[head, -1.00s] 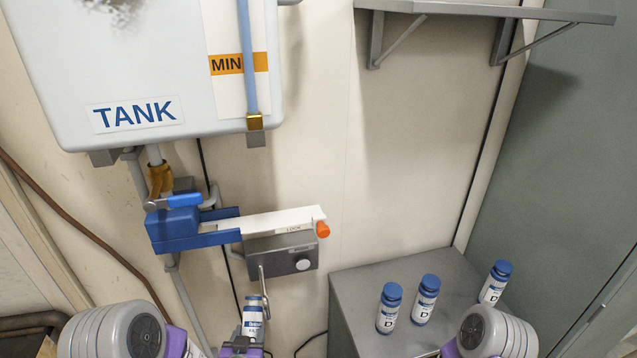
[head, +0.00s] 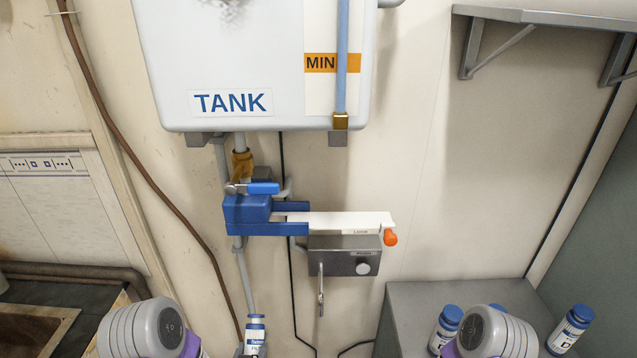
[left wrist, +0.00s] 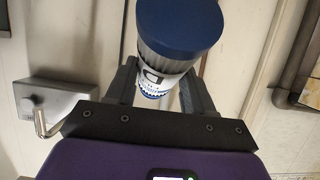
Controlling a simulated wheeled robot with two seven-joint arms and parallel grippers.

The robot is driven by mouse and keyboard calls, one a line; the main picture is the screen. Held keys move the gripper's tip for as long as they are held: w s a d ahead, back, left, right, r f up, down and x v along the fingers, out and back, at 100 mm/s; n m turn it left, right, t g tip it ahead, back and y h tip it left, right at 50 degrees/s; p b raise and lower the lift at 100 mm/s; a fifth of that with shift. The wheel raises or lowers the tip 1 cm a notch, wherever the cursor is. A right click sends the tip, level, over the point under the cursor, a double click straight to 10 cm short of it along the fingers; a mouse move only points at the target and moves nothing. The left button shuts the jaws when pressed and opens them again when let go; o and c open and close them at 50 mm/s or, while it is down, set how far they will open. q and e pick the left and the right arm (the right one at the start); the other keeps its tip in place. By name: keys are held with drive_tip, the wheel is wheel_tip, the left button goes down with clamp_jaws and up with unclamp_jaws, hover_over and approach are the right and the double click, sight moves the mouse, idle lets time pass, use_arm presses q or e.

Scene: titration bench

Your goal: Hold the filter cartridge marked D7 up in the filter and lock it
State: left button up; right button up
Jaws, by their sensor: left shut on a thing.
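My left gripper (head: 250,350) is shut on a cartridge (head: 255,334) with a blue cap and white label, held upright at the bottom edge of the head view. In the left wrist view the cartridge (left wrist: 180,45) sits between both fingers; a "D" shows on its label, but I cannot read the number. The blue filter head (head: 250,213) is on the wall, above and apart from the cartridge. A white bar (head: 340,221) marked LOCK with an orange knob (head: 390,238) extends right from it. My right gripper is out of view; only its arm shows.
The tank (head: 245,60) hangs above the filter. A blue-handled valve (head: 262,188) sits on its pipe. A grey box (head: 345,258) with a white knob and hanging metal hook is right of the filter. More cartridges (head: 445,328) (head: 570,330) stand on the grey cabinet (head: 450,292).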

use_arm(q)
drive_tip(key=shift+a+r, duration=0.1)
wheel_tip(320, 180, up, 30)
drive_tip(key=p, duration=3)
